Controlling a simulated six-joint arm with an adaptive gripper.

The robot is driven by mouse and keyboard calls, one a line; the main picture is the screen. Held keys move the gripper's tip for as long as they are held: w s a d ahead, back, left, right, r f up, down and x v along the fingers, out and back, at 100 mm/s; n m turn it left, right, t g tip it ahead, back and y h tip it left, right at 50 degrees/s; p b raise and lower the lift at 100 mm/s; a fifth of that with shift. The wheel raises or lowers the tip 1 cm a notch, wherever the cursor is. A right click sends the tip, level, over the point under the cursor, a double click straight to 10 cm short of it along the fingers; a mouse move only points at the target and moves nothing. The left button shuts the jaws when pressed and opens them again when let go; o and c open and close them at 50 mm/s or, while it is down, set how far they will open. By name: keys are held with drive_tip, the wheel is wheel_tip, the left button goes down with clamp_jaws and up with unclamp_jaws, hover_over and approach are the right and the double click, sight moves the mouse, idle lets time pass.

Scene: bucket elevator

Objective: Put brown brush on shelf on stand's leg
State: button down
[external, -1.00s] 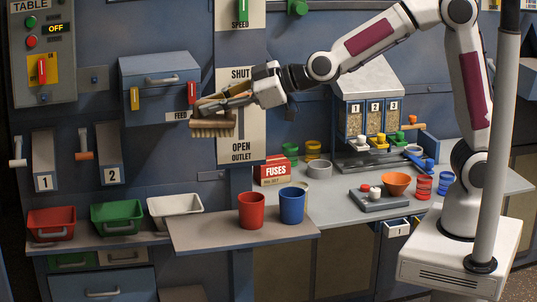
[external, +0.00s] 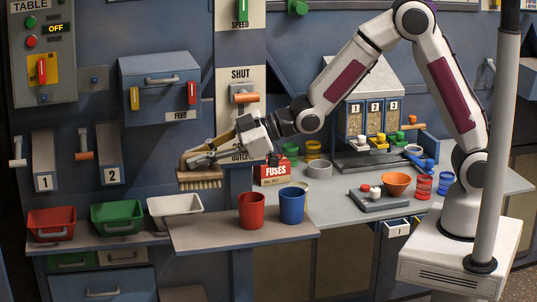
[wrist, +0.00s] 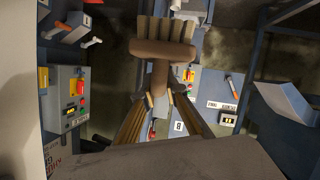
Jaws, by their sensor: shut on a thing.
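My gripper (external: 212,153) is shut on the brown brush (external: 203,184) and holds it in the air at the left of the external view. The brush has a brown wooden back and pale bristles, which point down there. It hangs above the white bin. In the wrist view the brush (wrist: 163,50) sticks out beyond the fingertips (wrist: 160,97), with its handle between them. A flat grey shelf (external: 225,238) juts out at the front, below and to the right of the brush. I cannot tell which surface is the shelf on the stand's leg.
A red cup (external: 251,211) and a blue cup (external: 292,206) stand on the flat shelf. Red, green and white bins (external: 175,207) line the ledge to its left. A fuse box (external: 273,172) and an orange bowl (external: 397,184) stand on the right table. A grey pole (external: 497,140) rises at right.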

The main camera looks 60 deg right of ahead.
sight(197, 172)
drive_tip(key=shift+a+f+n+y, duration=0.2)
drive_tip(key=shift+f, duration=0.75)
drive_tip(key=shift+a+f+n+y, duration=0.15)
drive_tip(key=shift+f+n+y, duration=0.05)
drive_tip(key=shift+f, duration=0.7)
drive_tip(key=shift+f+g, duration=0.1)
drive_tip(key=shift+g, duration=0.2)
wheel_tip(197, 172, down, 6)
drive_tip(key=shift+f, duration=0.1)
drive_tip(key=shift+f, duration=1.8)
drive_tip(key=shift+f, duration=0.15)
drive_tip(key=c, duration=2)
unclamp_jaws()
drive_tip(key=shift+c, duration=0.2)
